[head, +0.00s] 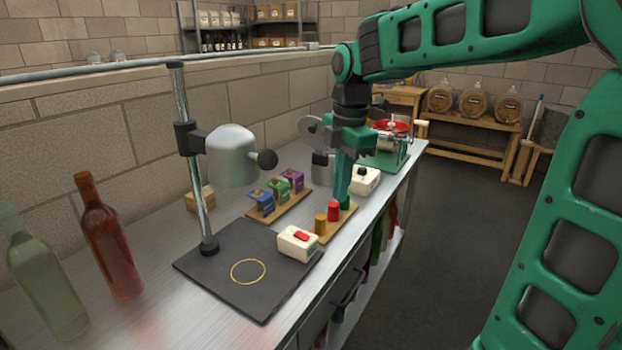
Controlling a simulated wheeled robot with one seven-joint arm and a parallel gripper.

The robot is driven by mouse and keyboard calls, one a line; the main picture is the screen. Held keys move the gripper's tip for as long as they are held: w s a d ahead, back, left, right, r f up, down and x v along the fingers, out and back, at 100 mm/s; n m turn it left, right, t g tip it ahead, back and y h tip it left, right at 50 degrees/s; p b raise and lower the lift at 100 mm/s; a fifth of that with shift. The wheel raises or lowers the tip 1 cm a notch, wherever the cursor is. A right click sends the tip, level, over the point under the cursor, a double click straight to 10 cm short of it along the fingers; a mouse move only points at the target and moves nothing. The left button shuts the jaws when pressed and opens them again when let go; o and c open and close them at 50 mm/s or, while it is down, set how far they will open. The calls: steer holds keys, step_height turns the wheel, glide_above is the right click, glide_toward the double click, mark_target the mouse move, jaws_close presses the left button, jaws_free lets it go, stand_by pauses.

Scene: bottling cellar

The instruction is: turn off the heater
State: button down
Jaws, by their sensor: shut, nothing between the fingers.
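A silver dome-shaped head (232,155) with a black knob hangs on an upright metal post above a dark base plate (215,275) marked with a yellow ring; it looks like the heater. A white switch box (291,246) with a red rocker sits on the plate's right part. A second white box (362,184) with a dark top detail stands farther back, just right of my gripper. My green gripper (344,203) points down, shut and empty, by the wooden strip with the red and yellow pegs. Which way the red rocker is tipped is hard to tell.
A red peg (333,211) and a yellow peg (320,224) stand close to my gripper. Blue, green and purple blocks sit on a wooden board (290,208) to the left. Two bottles (108,240) (45,280) stand at the left. A green machine (385,155) is behind.

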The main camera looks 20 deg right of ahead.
steer(key=s+d+f+m, duration=0.3)
steer(key=s+m, duration=0.5)
steer(key=s+d+f+m, duration=0.4)
steer(key=s+m, duration=0.4)
steer(key=s+d+f+m, duration=0.4)
steer(key=s+m, duration=0.5)
steer(key=shift+d+g, duration=0.2)
steer(key=shift+g, duration=0.1)
